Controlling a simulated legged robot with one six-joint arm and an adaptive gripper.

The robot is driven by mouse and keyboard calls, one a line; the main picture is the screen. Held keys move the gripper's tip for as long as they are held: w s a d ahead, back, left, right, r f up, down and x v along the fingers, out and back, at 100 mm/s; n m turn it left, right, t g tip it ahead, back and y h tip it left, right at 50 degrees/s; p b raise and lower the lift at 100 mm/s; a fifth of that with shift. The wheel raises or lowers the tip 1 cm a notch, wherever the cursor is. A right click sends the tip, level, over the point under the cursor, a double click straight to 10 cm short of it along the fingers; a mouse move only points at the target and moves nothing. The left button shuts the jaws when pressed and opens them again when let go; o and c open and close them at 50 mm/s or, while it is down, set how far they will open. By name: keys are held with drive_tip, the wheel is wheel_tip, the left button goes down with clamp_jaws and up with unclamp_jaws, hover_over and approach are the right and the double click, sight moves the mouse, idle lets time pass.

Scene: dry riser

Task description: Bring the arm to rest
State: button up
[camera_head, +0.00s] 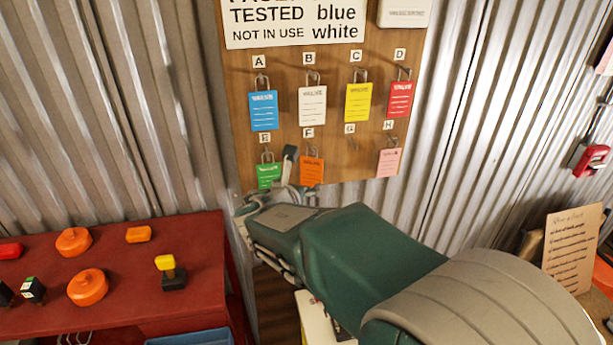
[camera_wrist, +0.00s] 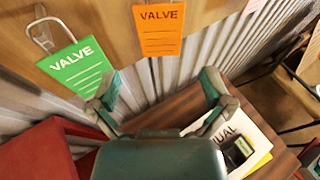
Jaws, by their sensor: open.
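My arm reaches from the lower right of the head view toward the wooden tag board (camera_head: 340,140). My gripper (camera_head: 283,180) is just below the board's lower row, near the green tag at E and the orange tag at F. In the wrist view my gripper (camera_wrist: 160,88) has its two fingers spread wide with nothing between them. The green tag (camera_wrist: 77,65) hangs at the upper left, close to the left finger. The orange tag (camera_wrist: 159,28) hangs above the gap between the fingers. Both tags hang from metal hooks. I cannot tell whether a finger touches the green tag.
The upper row holds blue (camera_head: 263,110), white (camera_head: 312,105), yellow (camera_head: 357,102) and red (camera_head: 400,99) tags. G is empty; a pink tag (camera_head: 389,161) hangs at H. A red bench (camera_head: 130,265) with several parts stands left. Below my gripper lies a white manual (camera_wrist: 232,130).

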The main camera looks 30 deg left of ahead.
drive_tip(key=shift+v, duration=1.9)
drive_tip(key=d+r+m+g+h, duration=0.1)
drive_tip(key=d+m+g+h, duration=0.2)
drive_tip(key=d+m, duration=0.95)
drive_tip(key=d+r+m+g+h, duration=0.25)
drive_tip(key=d+m, duration=0.35)
drive_tip(key=d, duration=1.3)
drive_tip(key=s+d+f+m+g+y, duration=0.1)
drive_tip(key=s+d+f+m, duration=0.1)
drive_tip(key=s+d+m, duration=0.4)
drive_tip(key=s+d+f+m+g+y, duration=0.2)
drive_tip(key=s+d+m, duration=0.4)
drive_tip(key=s+m, duration=0.5)
drive_tip(key=shift+s+m, duration=0.35)
drive_tip(key=shift+m, duration=0.9)
drive_tip(key=shift+d, duration=0.1)
